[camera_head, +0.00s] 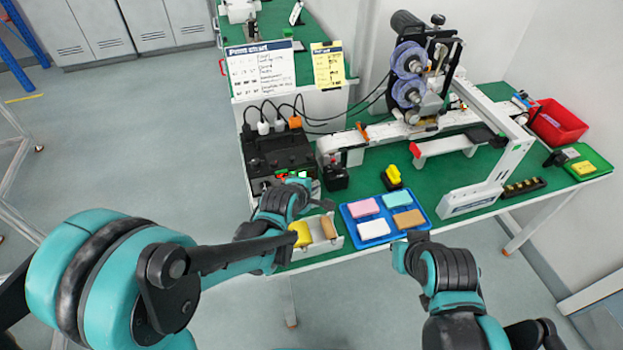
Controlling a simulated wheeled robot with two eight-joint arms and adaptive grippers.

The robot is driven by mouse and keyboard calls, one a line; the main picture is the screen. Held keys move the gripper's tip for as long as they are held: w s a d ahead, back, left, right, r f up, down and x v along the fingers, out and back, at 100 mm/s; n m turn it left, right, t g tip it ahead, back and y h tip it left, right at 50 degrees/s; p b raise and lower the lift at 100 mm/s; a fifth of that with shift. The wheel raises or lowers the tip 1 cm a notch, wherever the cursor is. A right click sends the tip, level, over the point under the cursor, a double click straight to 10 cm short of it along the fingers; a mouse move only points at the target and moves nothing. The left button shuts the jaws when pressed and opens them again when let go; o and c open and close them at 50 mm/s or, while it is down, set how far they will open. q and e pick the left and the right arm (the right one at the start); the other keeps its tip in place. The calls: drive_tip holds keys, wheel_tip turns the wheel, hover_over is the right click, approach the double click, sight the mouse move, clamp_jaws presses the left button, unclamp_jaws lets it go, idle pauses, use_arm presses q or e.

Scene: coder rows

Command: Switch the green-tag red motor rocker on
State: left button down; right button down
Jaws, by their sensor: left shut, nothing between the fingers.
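A black control box (277,150) stands at the left end of the green table, with cables plugged in along its back. Small green and red spots (283,173) show on its front; they are too small to tell which is the green-tag red motor rocker or how it is set. My left gripper (300,184) is shut and empty, right at the front of the box, and hides part of it. I cannot tell whether it touches a switch.
A blue tray (345,216) with coloured blocks and a white bin (338,242) with yellow and brown pieces lie along the front edge. A white-framed machine (487,195) fills the middle and right. A red bin (558,122) stands at the far right.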

use_arm(q)
drive_tip(key=shift+w, duration=0.15)
idle(0.6)
drive_tip(key=shift+w+a+f, duration=0.1)
drive_tip(key=shift+w+a, duration=0.05)
drive_tip(key=shift+w, duration=0.1)
drive_tip(key=shift+w+a, duration=0.1)
drive_tip(key=shift+w, duration=0.25)
idle(0.6)
drive_tip(key=shift+s, duration=0.1)
drive_tip(key=shift+s+d, duration=0.25)
drive_tip(key=shift+s, duration=0.45)
drive_tip(key=shift+s+d+r, duration=0.15)
drive_tip(key=shift+s+d, duration=0.1)
drive_tip(key=shift+s, duration=0.55)
drive_tip(key=shift+s+d+r, duration=0.2)
drive_tip(key=shift+s+d, duration=0.1)
drive_tip(key=shift+s, duration=0.45)
drive_tip(key=shift+s+d+r, duration=0.15)
drive_tip(key=shift+s+d, duration=0.1)
drive_tip(key=shift+s, duration=0.55)
drive_tip(key=shift+a, duration=0.1)
